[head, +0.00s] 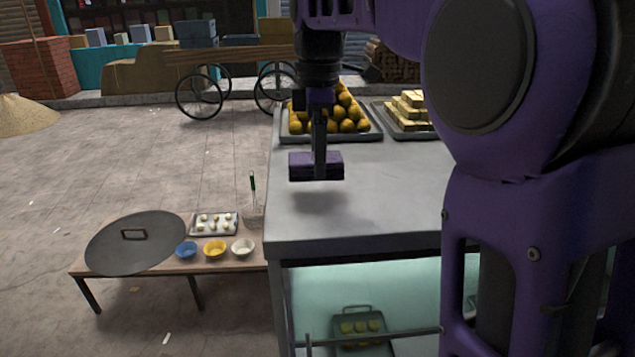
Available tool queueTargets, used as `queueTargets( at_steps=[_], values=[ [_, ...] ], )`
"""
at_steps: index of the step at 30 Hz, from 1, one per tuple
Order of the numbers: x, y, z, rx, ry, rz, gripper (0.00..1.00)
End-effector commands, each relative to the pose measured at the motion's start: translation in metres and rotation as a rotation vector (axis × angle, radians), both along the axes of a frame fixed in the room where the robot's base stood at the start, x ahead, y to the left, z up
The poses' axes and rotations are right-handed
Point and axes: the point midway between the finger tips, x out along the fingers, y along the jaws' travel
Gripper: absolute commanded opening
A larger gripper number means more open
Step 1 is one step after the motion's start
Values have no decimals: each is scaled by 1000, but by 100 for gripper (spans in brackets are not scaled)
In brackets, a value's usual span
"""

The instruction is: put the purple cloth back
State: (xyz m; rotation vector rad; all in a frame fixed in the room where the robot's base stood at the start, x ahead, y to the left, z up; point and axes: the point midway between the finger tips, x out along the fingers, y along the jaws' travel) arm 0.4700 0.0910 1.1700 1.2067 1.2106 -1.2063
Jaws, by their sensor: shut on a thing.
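The purple cloth (301,167) is a small folded block, held level a little above the grey counter (400,200). A soft shadow shows on the counter below it. My gripper (319,160) points down and is shut on the cloth near its middle. The front finger hides part of the cloth. The far finger is hidden.
On the counter behind stand a tray of orange round pieces (348,112) and a tray of yellow blocks (408,110). A low wooden table (222,263) at left holds a lid (135,250), bowls and a small tray. The counter's front part is clear.

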Motion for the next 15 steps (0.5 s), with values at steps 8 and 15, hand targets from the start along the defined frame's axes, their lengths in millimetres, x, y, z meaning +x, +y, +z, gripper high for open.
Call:
queueTargets(
  at_steps=[8, 15],
  values=[
    [0, 0, -34, 0, 2, 0, 17],
    [0, 0, -39, 0, 0, 0, 17]
  ],
)
